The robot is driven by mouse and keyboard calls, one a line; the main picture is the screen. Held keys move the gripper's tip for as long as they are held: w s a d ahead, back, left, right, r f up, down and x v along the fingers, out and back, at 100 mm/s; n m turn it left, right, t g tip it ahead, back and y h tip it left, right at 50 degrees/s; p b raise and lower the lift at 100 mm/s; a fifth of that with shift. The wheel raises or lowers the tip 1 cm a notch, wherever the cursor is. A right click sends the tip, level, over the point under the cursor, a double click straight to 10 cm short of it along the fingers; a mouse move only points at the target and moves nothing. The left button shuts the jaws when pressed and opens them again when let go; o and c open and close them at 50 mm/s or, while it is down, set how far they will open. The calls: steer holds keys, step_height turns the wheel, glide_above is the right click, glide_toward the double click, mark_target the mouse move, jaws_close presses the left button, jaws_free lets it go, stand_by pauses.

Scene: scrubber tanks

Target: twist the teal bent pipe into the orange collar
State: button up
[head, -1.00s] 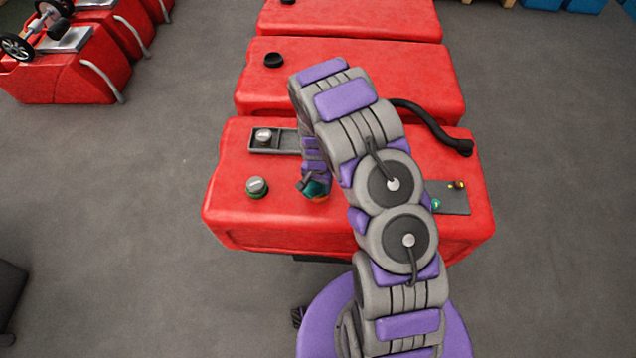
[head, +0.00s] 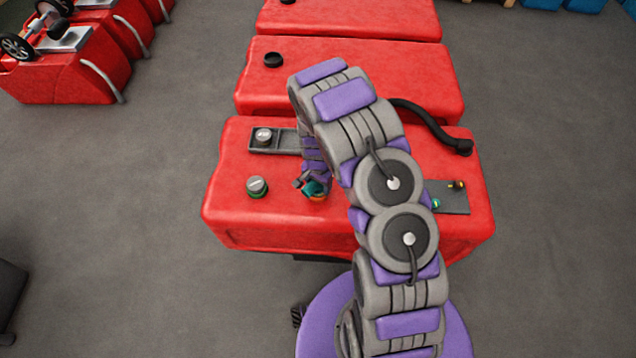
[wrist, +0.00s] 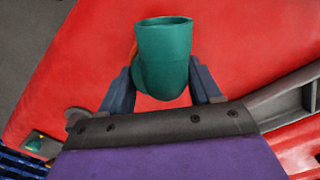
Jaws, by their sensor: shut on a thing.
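The teal bent pipe (wrist: 163,58) is held between the two dark fingers of my gripper (wrist: 164,82) in the wrist view, with its open end facing away from the palm. In the head view my gripper (head: 312,184) is low over the near red tank, and the teal pipe (head: 316,189) shows in part. The orange collar (head: 318,199) shows as a small patch right below the pipe. A sliver of the collar (wrist: 133,52) also shows at the pipe's left side in the wrist view. How far the pipe sits in the collar is hidden.
A dark tray (head: 287,141) with another silver cap (head: 263,136) lies behind. A grey plate (head: 453,199) with small fittings is at the right. A black hose (head: 430,126) curves behind my arm.

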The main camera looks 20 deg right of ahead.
steer(key=o, duration=1.5)
steer(key=shift+o, duration=0.2)
steer(key=shift+r, duration=0.1)
steer(key=shift+r+p, duration=1)
steer(key=shift+r, duration=2.45)
